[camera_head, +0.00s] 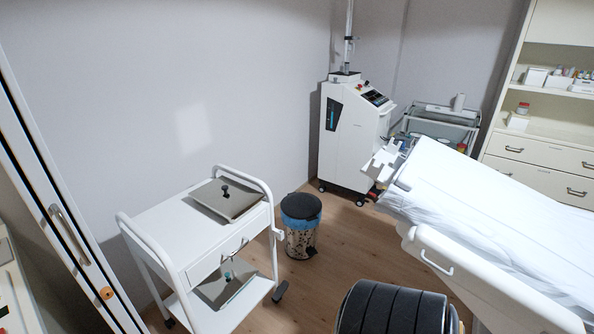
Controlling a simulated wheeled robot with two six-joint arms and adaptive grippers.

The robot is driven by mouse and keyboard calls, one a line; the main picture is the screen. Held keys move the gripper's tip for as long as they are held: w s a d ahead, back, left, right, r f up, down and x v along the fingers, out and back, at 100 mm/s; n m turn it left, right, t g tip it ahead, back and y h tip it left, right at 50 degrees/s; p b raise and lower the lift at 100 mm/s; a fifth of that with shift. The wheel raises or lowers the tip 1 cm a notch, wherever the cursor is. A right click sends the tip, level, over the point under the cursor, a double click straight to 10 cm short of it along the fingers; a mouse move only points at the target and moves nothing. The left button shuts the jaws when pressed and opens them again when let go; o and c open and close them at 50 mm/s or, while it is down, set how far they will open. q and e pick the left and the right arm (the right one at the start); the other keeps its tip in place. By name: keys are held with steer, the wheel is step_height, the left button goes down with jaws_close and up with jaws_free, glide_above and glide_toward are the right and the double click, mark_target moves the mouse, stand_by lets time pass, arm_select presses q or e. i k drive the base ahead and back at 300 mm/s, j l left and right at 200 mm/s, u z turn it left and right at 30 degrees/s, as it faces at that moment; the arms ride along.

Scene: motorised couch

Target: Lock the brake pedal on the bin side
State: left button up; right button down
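A round bin (300,235) with a black lid, a blue band and a speckled body stands on the wood floor, between the white trolley and the couch. A small dark pedal-like part (311,251) shows low on its front right. The couch (470,190) with a white sheet is on the right, sloping down toward the front right. I cannot make out a brake pedal on the couch; its underside is mostly hidden. Neither of my grippers is in view.
The white trolley (205,250) stands left of the bin, with a dark caster (280,291) near it. A white machine (348,135) stands behind. A black ribbed rounded thing (392,308) fills the bottom middle. Clear floor (335,262) lies between bin and couch.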

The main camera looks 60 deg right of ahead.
mark_target(283, 286)
steer(key=z, duration=0.4)
steer(key=l+z, duration=0.1)
steer(key=z, duration=0.75)
steer(key=l+z, duration=0.1)
steer(key=z, duration=0.35)
steer(key=i+l+u, duration=0.2)
steer(key=k+j, duration=0.05)
steer(key=k, duration=0.05)
